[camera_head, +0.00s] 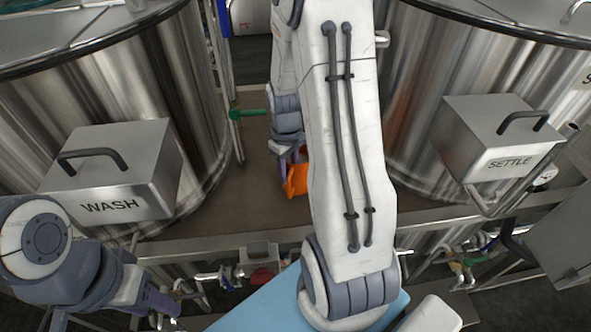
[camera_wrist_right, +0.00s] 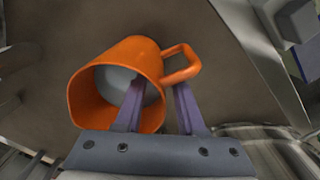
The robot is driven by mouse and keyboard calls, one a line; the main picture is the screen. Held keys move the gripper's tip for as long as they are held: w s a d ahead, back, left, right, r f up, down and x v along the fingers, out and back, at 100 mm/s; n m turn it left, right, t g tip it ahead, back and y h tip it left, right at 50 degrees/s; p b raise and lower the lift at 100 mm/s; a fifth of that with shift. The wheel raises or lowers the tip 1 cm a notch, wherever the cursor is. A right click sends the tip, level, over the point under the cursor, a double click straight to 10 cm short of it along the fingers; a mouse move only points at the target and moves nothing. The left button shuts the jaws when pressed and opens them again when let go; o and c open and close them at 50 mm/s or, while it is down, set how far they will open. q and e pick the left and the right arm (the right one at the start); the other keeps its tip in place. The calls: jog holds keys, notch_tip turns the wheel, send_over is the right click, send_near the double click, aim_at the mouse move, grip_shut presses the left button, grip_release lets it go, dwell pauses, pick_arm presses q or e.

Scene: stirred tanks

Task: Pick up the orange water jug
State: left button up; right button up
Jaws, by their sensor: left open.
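The orange water jug (camera_head: 297,180) is on the brown deck between the two tanks, partly hidden by my right arm. In the right wrist view the jug (camera_wrist_right: 90,90) has its open mouth toward the camera and its handle to the upper right. My right gripper (camera_wrist_right: 160,88) is at it with fingers apart. One finger overlaps the mouth and the other is outside, below the handle; I cannot tell whether either touches. My left gripper (camera_head: 172,308) is open and empty at the lower left, away from the jug.
The WASH tank (camera_head: 195,80) stands left and the SETTLE tank (camera_head: 430,90) right, each with a handled metal box (camera_head: 120,165) (camera_head: 495,135) in front. A green-handled valve (camera_head: 248,113) is behind the jug. A rail (camera_head: 220,240) and pipework run along the deck's front edge.

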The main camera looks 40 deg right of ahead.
jog(key=shift+f, duration=1.3)
grip_shut()
jog(key=shift+d, duration=0.1)
dwell(0.4)
